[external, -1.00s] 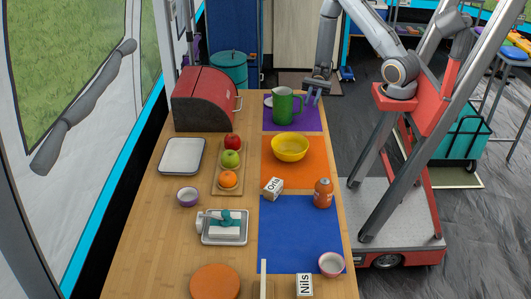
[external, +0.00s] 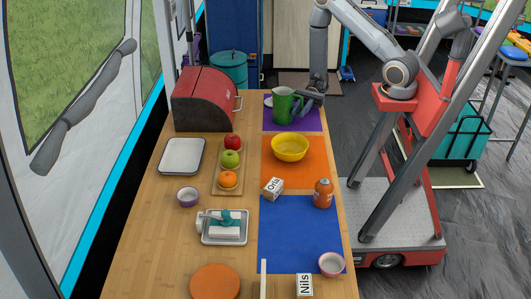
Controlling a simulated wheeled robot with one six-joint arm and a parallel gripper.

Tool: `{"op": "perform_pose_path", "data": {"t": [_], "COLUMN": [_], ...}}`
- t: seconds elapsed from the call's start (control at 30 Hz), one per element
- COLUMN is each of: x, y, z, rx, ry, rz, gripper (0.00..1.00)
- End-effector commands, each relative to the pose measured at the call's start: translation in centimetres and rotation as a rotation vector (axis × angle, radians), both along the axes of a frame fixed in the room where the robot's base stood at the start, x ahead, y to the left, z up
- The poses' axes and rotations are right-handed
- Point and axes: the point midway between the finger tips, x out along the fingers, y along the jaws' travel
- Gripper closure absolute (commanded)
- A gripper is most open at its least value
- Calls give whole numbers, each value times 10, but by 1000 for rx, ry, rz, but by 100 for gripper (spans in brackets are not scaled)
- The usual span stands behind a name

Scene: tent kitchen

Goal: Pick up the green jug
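The green jug (external: 283,106) stands upright on the purple mat (external: 309,120) at the far end of the wooden table. Its handle is on the right side. My gripper (external: 300,106) is low over the purple mat at the jug's right, by the handle. Its fingers overlap the handle in this view. I cannot tell whether they are closed on it or only beside it.
A yellow bowl (external: 290,148) sits on the orange mat (external: 315,175) nearer the camera. A red-fronted bread box (external: 206,99) stands left of the jug. A fruit board (external: 226,190) and a white tray (external: 182,156) lie on the left.

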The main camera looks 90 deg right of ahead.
Motion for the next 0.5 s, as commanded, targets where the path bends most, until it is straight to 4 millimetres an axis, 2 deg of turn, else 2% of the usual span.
{"op": "perform_pose_path", "data": {"t": [0.1,0.2,0.47,0.5], "x": [6,8,9,9], "y": [15,20,22,22], "z": [0,0,0,0], "rx": [0,0,0,0], "ry": [0,-1,-1,-1], "rz": [3,2,0,0], "gripper": [82,82,82,88]}}
